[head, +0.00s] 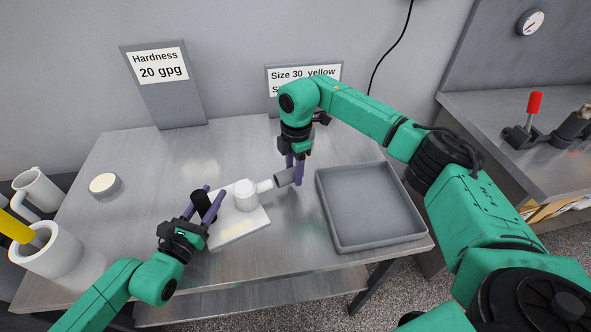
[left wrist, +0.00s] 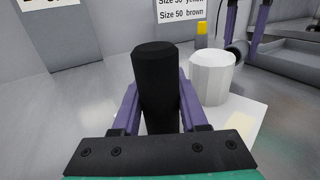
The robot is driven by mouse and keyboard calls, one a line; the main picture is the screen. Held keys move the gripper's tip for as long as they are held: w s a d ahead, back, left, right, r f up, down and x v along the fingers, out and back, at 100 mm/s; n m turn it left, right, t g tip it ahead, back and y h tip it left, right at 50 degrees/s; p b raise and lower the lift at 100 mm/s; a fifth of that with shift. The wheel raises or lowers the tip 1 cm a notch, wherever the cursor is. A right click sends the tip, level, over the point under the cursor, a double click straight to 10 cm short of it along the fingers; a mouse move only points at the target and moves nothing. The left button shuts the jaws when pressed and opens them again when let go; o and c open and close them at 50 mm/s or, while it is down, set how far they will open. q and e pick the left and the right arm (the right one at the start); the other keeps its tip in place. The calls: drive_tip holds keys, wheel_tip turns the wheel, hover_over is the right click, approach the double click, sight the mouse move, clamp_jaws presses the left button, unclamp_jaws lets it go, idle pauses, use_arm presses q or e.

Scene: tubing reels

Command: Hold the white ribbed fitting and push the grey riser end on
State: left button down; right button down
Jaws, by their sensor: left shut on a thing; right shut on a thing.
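The white ribbed fitting (head: 245,195) stands on a white plate (head: 240,229); it also shows in the left wrist view (left wrist: 211,77). A short white spigot (head: 265,186) sticks out from it to the right. My left gripper (head: 205,204) is shut on a black upright cylinder (left wrist: 156,80), beside the fitting on its left, not around the fitting. My right gripper (head: 296,175) is shut on the grey riser end (head: 284,178), which lies in line with the spigot. They look touching or nearly so; I cannot tell whether the riser is on it.
A grey tray (head: 330,215) stands on the right of the metal table. A round white-topped puck (head: 104,185), a white mug (head: 40,190) and a white pot (head: 45,250) are at the left. Two signs (head: 160,75) (head: 304,75) stand at the back. The back-left table is clear.

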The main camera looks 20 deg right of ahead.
drive_tip(key=shift+s+a, duration=0.2)
drive_tip(key=shift+a, duration=1.25)
drive_tip(key=shift+s+a, duration=0.2)
drive_tip(key=shift+a, duration=1.2)
drive_tip(key=shift+c, duration=1.3)
unclamp_jaws()
wheel_tip(320, 180, up, 12)
drive_tip(key=shift+w+d, duration=0.15)
drive_tip(key=shift+d, duration=0.15)
use_arm(q)
drive_tip(key=shift+c, duration=1.8)
unclamp_jaws()
